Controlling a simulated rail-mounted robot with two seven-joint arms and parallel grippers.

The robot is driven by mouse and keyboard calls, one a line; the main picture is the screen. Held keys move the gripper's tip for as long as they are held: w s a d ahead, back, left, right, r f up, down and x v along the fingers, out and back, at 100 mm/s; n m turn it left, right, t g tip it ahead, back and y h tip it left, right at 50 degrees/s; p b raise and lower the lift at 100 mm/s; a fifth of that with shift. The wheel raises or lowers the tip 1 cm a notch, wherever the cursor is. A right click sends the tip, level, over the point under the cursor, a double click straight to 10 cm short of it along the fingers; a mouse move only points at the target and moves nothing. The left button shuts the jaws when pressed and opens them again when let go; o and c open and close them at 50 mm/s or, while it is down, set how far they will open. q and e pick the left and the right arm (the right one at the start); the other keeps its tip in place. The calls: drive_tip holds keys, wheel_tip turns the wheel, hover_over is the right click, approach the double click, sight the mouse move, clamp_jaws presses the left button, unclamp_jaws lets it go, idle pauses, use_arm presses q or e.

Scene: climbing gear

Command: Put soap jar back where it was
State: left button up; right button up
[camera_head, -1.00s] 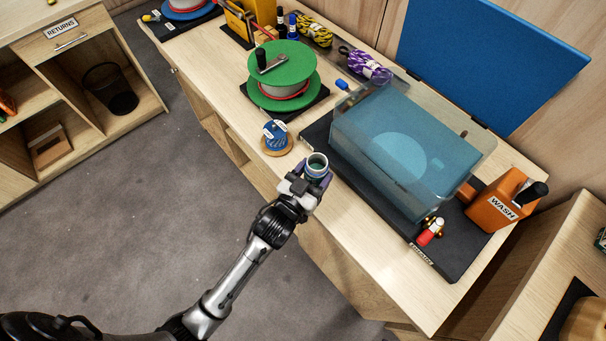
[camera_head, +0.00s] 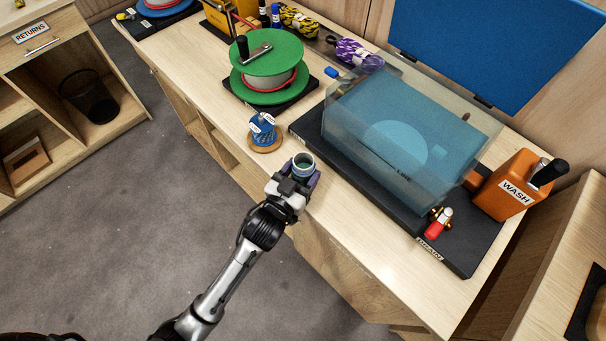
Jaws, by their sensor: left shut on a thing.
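My left gripper (camera_head: 298,179) is shut around a small round jar (camera_head: 303,161) with a pale rim and a teal-green inside, which I take to be the soap jar. The jar is upright, its open top facing up, at the front edge of the wooden bench (camera_head: 345,219). The fingers hide its lower part, so I cannot tell whether it touches the bench. A small blue item with white tags (camera_head: 262,127) stands on a round wooden base (camera_head: 265,146), just behind and left of the jar. My right gripper is not in view.
A clear blue-tinted tank (camera_head: 400,140) stands on a black mat (camera_head: 455,256) to the right, with a red-and-white item (camera_head: 437,226) in front. An orange WASH container (camera_head: 508,188) is farther right. A green reel (camera_head: 265,52) stands behind left. Bare bench lies right of the jar.

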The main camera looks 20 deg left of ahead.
use_arm(q)
drive_tip(key=shift+r, duration=0.1)
drive_tip(key=o, duration=1.1)
drive_tip(key=shift+s, duration=0.3)
drive_tip(key=s+a+p, duration=0.1)
drive_tip(key=s, duration=1)
drive_tip(key=shift+s+a+p, duration=0.15)
drive_tip(key=shift+a+p, duration=0.15)
drive_tip(key=shift+a, duration=0.1)
